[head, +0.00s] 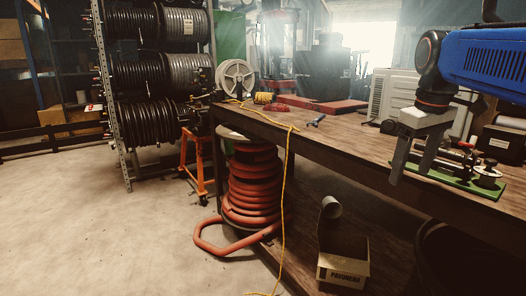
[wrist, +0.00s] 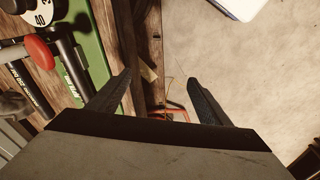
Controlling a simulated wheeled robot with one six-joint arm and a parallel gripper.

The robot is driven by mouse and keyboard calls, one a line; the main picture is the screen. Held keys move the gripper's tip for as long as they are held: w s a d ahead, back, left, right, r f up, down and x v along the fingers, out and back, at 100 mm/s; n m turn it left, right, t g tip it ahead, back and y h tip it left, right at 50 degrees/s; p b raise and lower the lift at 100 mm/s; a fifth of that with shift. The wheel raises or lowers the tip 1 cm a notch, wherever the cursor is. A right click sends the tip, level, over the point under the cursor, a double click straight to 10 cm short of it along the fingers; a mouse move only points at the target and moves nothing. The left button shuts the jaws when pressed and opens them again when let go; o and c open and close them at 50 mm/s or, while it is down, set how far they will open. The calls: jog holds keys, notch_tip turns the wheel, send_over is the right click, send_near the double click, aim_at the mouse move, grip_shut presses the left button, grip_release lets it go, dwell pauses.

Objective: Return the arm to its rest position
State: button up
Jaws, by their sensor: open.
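My gripper (head: 408,165) is at the right of the head view, hanging from my blue arm over the front edge of the wooden workbench (head: 345,145). Its fingers point down. In the wrist view my gripper (wrist: 165,95) shows two dark fingers spread apart with nothing between them. The bench edge and the floor show beyond the fingers. The green-based hose crimper (head: 460,185) sits on the bench just right of my gripper. In the wrist view its green base (wrist: 88,50) and a red knob (wrist: 39,52) lie left of the fingers.
A yellow cord (head: 287,190) hangs over the bench edge. An open cardboard box (head: 343,262) lies below the bench. Hose reels (head: 137,70) fill a rack at the back left. The floor at left is clear.

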jog(key=s+a+f+m+t, duration=0.1)
jog(key=s+a+f+m, duration=0.1)
jog(key=s+f, duration=0.6)
jog(key=s+a+f+m+t, duration=0.2)
jog(key=s+a+f, duration=0.2)
jog(key=s+f, duration=0.5)
notch_tip(320, 180, down, 6)
jog(key=shift+s+f, duration=0.25)
jog(key=shift+s, duration=0.05)
jog(key=w+d+r+n+g, duration=0.1)
jog(key=w+d+r+n, duration=0.15)
jog(key=w+r, duration=0.7)
jog(key=w+d+r+n+g, duration=0.1)
jog(key=w+d+r, duration=0.2)
jog(key=w+r, duration=0.65)
jog(key=w+d+r+n+g, duration=0.3)
jog(key=w+d+r, duration=0.75)
jog(key=r, duration=0.35)
jog(key=shift+w+a+f, duration=0.1)
jog(key=shift+f, duration=1.55)
jog(key=shift+w+a+f, duration=0.15)
jog(key=shift+f, duration=1.5)
jog(key=shift+w+a+f, duration=0.1)
jog(key=shift+f, duration=1.55)
